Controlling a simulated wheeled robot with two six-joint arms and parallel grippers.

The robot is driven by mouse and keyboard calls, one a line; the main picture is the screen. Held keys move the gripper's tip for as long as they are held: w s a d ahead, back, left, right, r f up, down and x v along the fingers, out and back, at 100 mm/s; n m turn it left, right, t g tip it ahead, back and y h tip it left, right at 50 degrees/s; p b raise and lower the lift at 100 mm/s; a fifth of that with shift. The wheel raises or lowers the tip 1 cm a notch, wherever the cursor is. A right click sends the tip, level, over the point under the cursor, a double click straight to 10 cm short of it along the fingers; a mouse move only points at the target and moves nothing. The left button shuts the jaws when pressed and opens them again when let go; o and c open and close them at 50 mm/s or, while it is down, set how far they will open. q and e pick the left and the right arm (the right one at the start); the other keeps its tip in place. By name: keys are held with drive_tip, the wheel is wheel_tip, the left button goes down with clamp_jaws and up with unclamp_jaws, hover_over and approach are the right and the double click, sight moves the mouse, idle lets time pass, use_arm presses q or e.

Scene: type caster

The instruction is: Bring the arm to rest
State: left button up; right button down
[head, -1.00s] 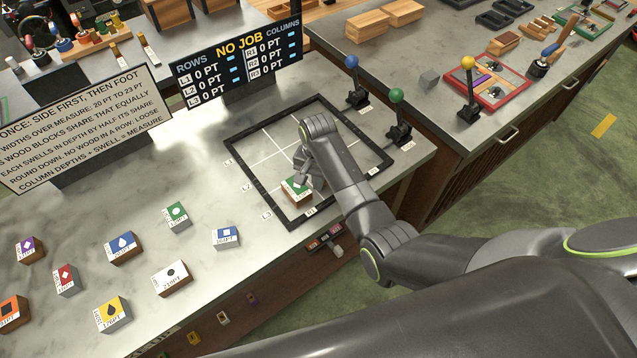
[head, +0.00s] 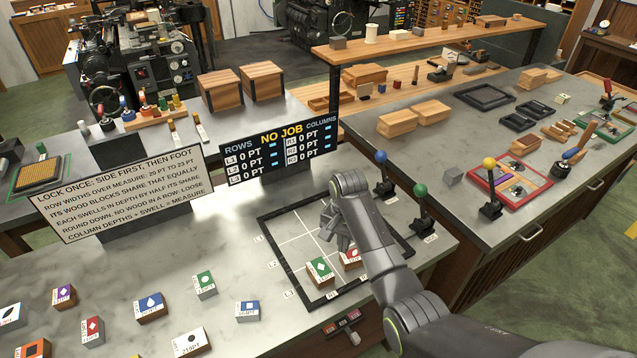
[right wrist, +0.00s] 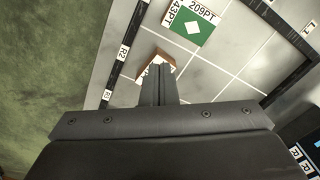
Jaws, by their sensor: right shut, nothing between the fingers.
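My right arm comes in from the lower right of the head view. Its right gripper (head: 335,238) is shut and empty above the black square frame (head: 281,264) with its white-lined grid. A green-topped block (head: 319,268) and a red-topped block (head: 350,257) stand inside the frame at its near side, just below the gripper. In the right wrist view the shut fingers (right wrist: 158,80) point at a wooden-sided block (right wrist: 150,62), partly hidden behind them. The green-topped block (right wrist: 194,26) lies beyond, marked 209PT. My left gripper is not in view.
Blue-knobbed (head: 381,158) and green-knobbed (head: 421,190) levers stand beside the frame's right side. A display reading NO JOB (head: 265,150) and an instruction sign (head: 122,193) stand behind. Several type blocks, one blue-topped (head: 151,305), lie on the left counter.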

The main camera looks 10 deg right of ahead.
drive_tip(key=s+d+f+n+t, duration=0.1)
drive_tip(key=s+d+f+n, duration=0.15)
drive_tip(key=s+d, duration=0.5)
drive_tip(key=s+d+f+n+t, duration=0.1)
drive_tip(key=s+d+f, duration=0.3)
drive_tip(key=s, duration=0.6)
drive_tip(key=s+d+r+n+t+h, duration=0.15)
drive_tip(key=s+r, duration=0.25)
drive_tip(key=s, duration=0.5)
drive_tip(key=s+d+r+n, duration=0.2)
drive_tip(key=s+d+r, duration=0.1)
drive_tip(key=s, duration=0.6)
wheel_tip(320, 180, down, 33)
drive_tip(key=d+g+b, duration=0.1)
drive_tip(key=b, duration=0.7)
use_arm(q)
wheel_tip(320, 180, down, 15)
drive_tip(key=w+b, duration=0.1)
drive_tip(key=b, duration=0.5)
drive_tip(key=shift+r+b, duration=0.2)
drive_tip(key=shift+b, duration=0.1)
use_arm(e)
drive_tip(key=s+f, duration=0.7)
drive_tip(key=f, duration=0.4)
drive_tip(key=s+a+f+g, duration=0.1)
drive_tip(key=s+f, duration=0.7)
drive_tip(key=f, duration=0.3)
